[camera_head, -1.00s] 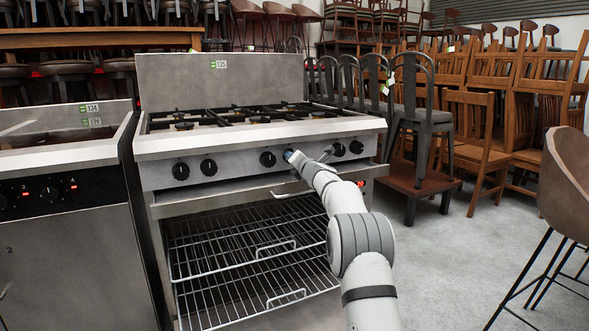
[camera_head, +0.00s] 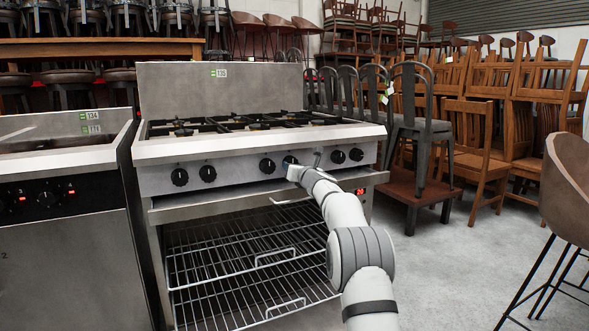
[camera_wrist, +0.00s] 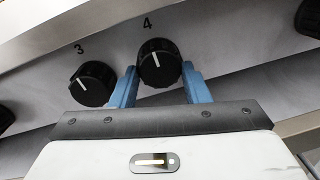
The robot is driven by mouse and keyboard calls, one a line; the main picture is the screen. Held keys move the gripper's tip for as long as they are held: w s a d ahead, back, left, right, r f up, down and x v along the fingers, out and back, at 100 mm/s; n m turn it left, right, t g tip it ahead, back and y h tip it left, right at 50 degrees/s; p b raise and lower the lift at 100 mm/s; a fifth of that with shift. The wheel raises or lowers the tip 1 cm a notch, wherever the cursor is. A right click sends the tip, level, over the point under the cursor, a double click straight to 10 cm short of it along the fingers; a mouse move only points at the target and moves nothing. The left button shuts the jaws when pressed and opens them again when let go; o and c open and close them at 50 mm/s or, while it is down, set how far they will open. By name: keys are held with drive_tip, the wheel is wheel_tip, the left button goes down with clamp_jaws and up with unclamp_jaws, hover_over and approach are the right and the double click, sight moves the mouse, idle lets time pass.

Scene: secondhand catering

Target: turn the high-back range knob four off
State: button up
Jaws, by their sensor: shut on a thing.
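The high-back range (camera_head: 222,90) stands ahead with a row of black knobs on its front panel. Range knob four (camera_wrist: 159,62) is black and round, with a "4" above it in the wrist view. Its white line points up, roughly toward the "4". My gripper (camera_wrist: 160,86) has its two blue fingers on either side of this knob and is shut on it. In the head view, knob four (camera_head: 290,160) is partly hidden by my gripper (camera_head: 293,170). Knob three (camera_wrist: 92,84) is just left of my left finger, its white line tilted up-left.
More knobs (camera_head: 338,157) sit to the right on the panel. Below are an open oven cavity with wire racks (camera_head: 250,270) and a small red display (camera_head: 360,191). Another appliance (camera_head: 60,180) stands at the left. Stacked chairs (camera_head: 480,130) and a brown stool (camera_head: 565,185) are at the right.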

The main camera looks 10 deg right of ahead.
drive_tip(key=shift+f, duration=0.15)
drive_tip(key=o, duration=1)
drive_tip(key=shift+s, duration=0.1)
drive_tip(key=shift+s+d, duration=0.15)
drive_tip(key=shift+s, duration=0.4)
drive_tip(key=shift+s+d, duration=0.2)
drive_tip(key=shift+s, duration=0.85)
drive_tip(key=shift+s+d, duration=0.25)
drive_tip(key=shift+s, duration=0.8)
drive_tip(key=shift+s+d, duration=0.2)
drive_tip(key=shift+s, duration=0.85)
